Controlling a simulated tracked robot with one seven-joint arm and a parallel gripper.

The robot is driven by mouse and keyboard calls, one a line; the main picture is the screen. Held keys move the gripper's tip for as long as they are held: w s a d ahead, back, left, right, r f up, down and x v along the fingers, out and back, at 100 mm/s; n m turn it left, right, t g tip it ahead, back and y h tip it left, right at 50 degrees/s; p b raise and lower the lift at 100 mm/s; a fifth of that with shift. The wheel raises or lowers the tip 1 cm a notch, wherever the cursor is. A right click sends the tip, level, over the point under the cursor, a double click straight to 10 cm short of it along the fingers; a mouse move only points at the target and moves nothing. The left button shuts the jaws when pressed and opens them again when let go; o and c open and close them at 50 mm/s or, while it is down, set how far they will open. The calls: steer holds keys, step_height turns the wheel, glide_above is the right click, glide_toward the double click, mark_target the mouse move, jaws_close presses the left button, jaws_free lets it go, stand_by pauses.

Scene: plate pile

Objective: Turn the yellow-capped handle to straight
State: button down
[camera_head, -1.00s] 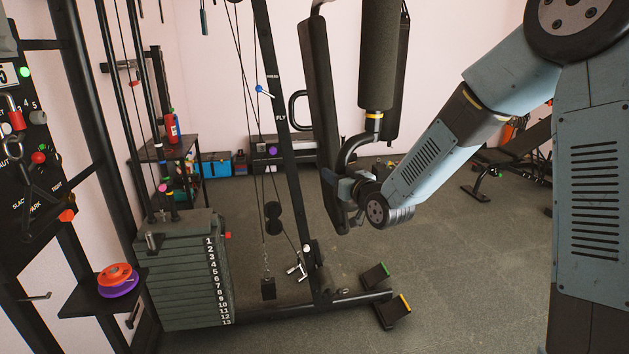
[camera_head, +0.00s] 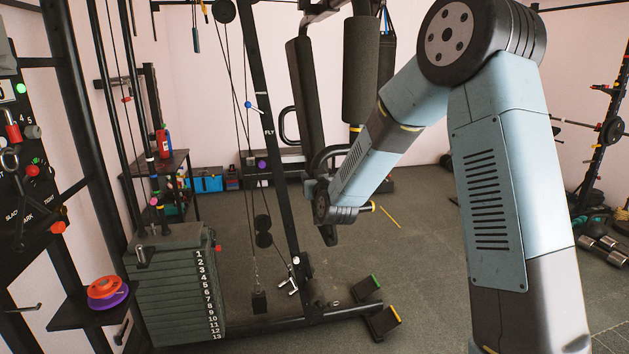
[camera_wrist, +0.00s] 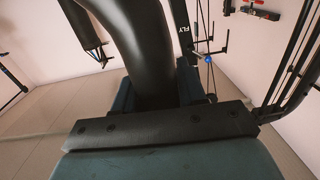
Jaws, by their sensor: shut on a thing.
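A thick dark padded roller (camera_head: 359,70) hangs from the machine in the head view, with a yellow ring at its lower end. From this ring a curved black tube (camera_head: 330,153) bends down and left to my gripper (camera_head: 311,186). I take this ringed piece for the yellow-capped handle, though I cannot be sure. In the wrist view the black tube (camera_wrist: 140,45) runs down between the two jaws of my gripper (camera_wrist: 157,92), which is shut on it. My wrist and forearm hide part of the tube in the head view.
The upright FLY post (camera_head: 268,110) stands left of my gripper. The numbered weight stack (camera_head: 175,290) is at lower left. Two foot blocks, one green-edged (camera_head: 366,288) and one yellow-edged (camera_head: 384,321), sit on the floor below. Dumbbells (camera_head: 603,247) lie at right.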

steer(key=shift+w+d, duration=0.25)
steer(key=shift+w, duration=0.05)
steer(key=c, duration=0.7)
jaws_free()
steer(key=shift+w, duration=0.1)
steer(key=shift+c, duration=0.2)
steer(key=v, duration=1.4)
steer(key=shift+a, duration=0.1)
steer(key=s+d+r+m+g+h, duration=0.1)
steer(key=s+d+r+g+h, duration=0.15)
steer(key=s+d, duration=0.3)
steer(key=s+d+r+g+h, duration=0.1)
steer(key=s+d+r+g, duration=0.3)
steer(key=s+d, duration=0.15)
steer(key=s+d+r+m+g, duration=0.1)
steer(key=s+d, duration=0.3)
steer(key=s, duration=0.6)
steer(key=s+d+r+m+g+h, duration=0.1)
steer(key=s+d+g, duration=0.3)
steer(key=s, duration=0.6)
steer(key=shift+s+d+r, duration=0.15)
steer(key=shift+s+d, duration=0.2)
steer(key=shift+d, duration=0.1)
